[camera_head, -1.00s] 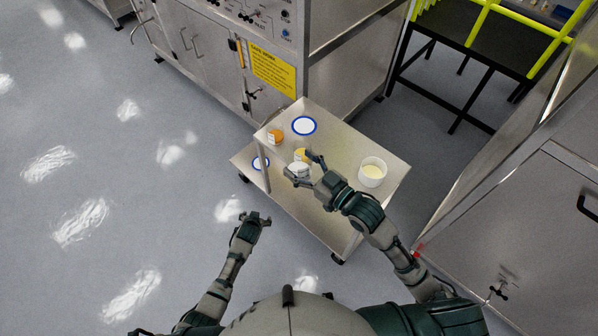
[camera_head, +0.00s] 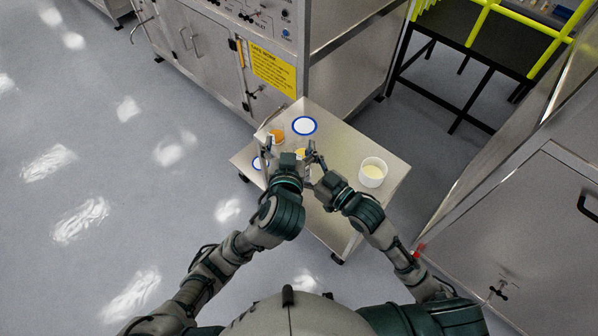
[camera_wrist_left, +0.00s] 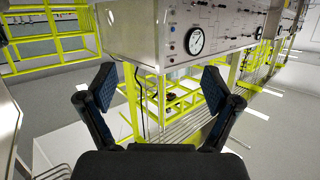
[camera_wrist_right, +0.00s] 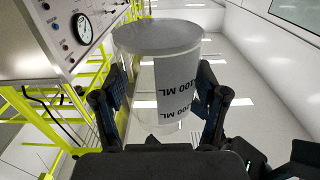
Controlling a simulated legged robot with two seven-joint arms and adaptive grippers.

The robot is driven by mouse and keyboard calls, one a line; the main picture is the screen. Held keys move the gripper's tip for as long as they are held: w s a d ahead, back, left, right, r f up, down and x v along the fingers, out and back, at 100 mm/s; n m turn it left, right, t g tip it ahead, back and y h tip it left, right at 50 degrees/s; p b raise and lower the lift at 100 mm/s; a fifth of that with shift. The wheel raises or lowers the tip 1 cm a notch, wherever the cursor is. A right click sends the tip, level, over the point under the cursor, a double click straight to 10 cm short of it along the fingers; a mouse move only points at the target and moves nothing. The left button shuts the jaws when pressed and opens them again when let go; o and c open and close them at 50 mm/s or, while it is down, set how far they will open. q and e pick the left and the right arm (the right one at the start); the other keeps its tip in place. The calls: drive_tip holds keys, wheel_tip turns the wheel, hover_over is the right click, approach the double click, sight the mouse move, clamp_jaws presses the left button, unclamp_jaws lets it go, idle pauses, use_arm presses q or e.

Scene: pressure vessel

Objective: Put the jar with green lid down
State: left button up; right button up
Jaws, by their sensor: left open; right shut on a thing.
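My right gripper (camera_head: 309,168) is shut on a clear jar (camera_wrist_right: 163,70), which stands between its fingers in the right wrist view. The jar has a pale grey top and a white label reading 100 ML. No green lid shows on it. In the head view the grippers mostly hide this jar. My left gripper (camera_head: 287,155) is over the cart's left part, close beside the right one. The left wrist view shows its fingers (camera_wrist_left: 157,88) apart with nothing between them.
The steel cart (camera_head: 335,145) carries an orange-lidded jar (camera_head: 277,135), a partly hidden yellow item (camera_head: 300,153), a blue-rimmed white disc (camera_head: 304,125) and a white bowl (camera_head: 373,172). Another blue-rimmed disc (camera_head: 258,163) is lower left. A steel cabinet (camera_head: 215,60) stands behind.

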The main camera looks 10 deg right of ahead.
sight(304, 148)
drive_tip(key=shift+s+d+r, duration=0.1)
drive_tip(key=shift+s+d, duration=0.05)
use_arm(q)
drive_tip(key=s+d+g, duration=0.1)
drive_tip(key=s+d, duration=0.1)
drive_tip(key=s, duration=0.6)
drive_tip(key=shift+g, duration=0.3)
drive_tip(key=x, duration=1.1)
drive_tip(key=shift+w+a+f, duration=0.1)
drive_tip(key=shift+a+f, duration=0.1)
drive_tip(key=shift+a, duration=0.15)
drive_tip(key=shift+w+d+f, duration=0.2)
drive_tip(key=shift+w+d, duration=0.05)
drive_tip(key=shift+w, duration=0.15)
drive_tip(key=shift+s, duration=0.1)
drive_tip(key=c, duration=1.3)
use_arm(e)
drive_tip(key=shift+a, duration=0.2)
use_arm(q)
drive_tip(key=shift+c, duration=0.4)
use_arm(e)
drive_tip(key=o, duration=1.3)
drive_tip(key=shift+c, duration=0.2)
drive_tip(key=shift+d, duration=0.1)
